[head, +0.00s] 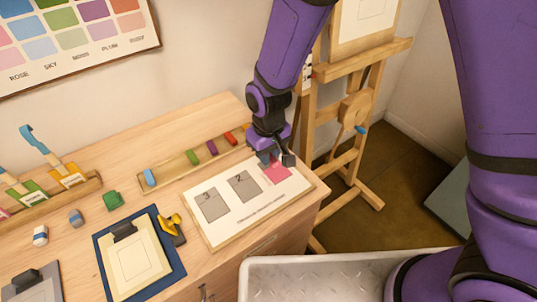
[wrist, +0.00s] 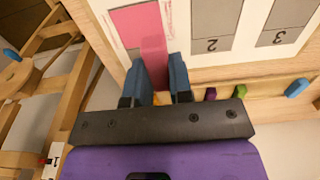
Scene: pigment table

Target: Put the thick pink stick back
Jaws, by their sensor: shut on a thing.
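My gripper (head: 275,160) is over the right end of the white numbered board (head: 236,220). In the wrist view its two blue fingers (wrist: 158,82) are shut on the thick pink stick (wrist: 153,60). The stick reaches from between the fingers toward a pink-coloured square (wrist: 135,24) on the board; I cannot tell whether it touches. In the head view the pink square (head: 276,173) shows beneath the gripper, and the stick cannot be told apart from it. The wooden stick rack (head: 172,172) lies behind the board, holding blue, green, purple and red sticks.
Grey squares 2 (head: 244,186) and 3 (head: 211,205) are left of the pink one. A blue clipboard (head: 138,254), a yellow-and-black tool (head: 171,229) and a green block (head: 113,200) lie further left. An easel (head: 357,108) stands right, beyond the table edge.

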